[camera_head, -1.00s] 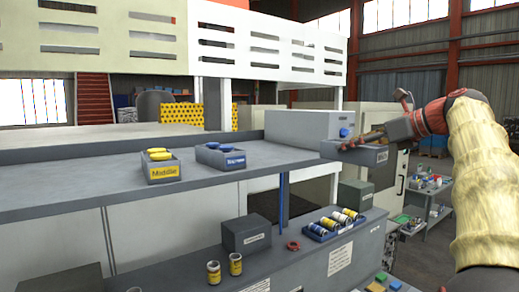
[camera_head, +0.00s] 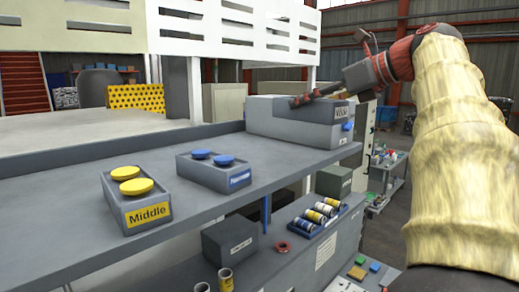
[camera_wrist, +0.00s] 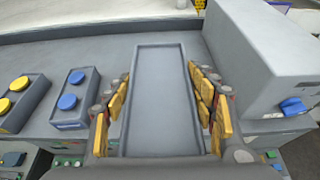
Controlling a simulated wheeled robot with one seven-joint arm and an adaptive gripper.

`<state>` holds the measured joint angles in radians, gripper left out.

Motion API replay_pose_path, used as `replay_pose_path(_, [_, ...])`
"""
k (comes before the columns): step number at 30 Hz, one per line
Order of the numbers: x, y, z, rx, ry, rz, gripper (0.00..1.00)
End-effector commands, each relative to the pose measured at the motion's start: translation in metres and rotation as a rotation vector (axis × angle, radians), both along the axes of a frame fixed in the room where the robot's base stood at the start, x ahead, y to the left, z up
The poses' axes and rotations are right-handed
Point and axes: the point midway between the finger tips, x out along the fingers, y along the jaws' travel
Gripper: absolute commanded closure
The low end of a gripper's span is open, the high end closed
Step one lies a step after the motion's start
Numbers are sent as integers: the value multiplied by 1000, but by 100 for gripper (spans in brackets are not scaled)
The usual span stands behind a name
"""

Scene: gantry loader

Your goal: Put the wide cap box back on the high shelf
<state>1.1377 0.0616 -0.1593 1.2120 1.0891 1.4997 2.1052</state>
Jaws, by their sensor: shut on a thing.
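The wide cap box is a long grey open tray that looks empty in the wrist view (camera_wrist: 158,95). It lies lengthwise between the yellow finger pads of my gripper (camera_head: 303,100), which is shut on its two long sides. In the head view the labelled end of this box (camera_head: 343,112) shows just below the gripper, in front of the big grey housing. In the wrist view its far end reaches over the high shelf (camera_head: 95,165), between the blue-cap box and the housing. I cannot tell whether it touches the shelf.
A box labelled Middle with yellow caps (camera_head: 136,198) and one with blue caps (camera_head: 214,170) stand on the shelf. The grey housing with a blue knob (camera_head: 285,120) is at the shelf's right end. A lower bench (camera_head: 300,262) holds a rack of cans (camera_head: 315,217).

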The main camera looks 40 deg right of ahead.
Motion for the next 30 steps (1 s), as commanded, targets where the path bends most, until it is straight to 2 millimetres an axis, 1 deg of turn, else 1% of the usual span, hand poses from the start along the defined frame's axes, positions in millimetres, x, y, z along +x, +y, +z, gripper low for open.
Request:
replay_pose_path(1, [11,10,-5,0,-1,8,77])
replay_pose_path(8, [55,37,-27,0,-1,7,77])
replay_pose_path(9, [60,40,-36,1,-1,5,77])
replay_pose_path(13, [75,49,-59,2,0,4,77])
replay_pose_path(16, [83,54,-71,-2,-1,3,77])
replay_pose_path(22, [92,58,-82,-1,-2,2,77])
replay_pose_path(24, [95,61,-90,0,0,2,77])
replay_pose_path(27, [94,59,-104,0,-1,-1,77])
replay_pose_path(30, [94,60,-113,-2,-1,1,77])
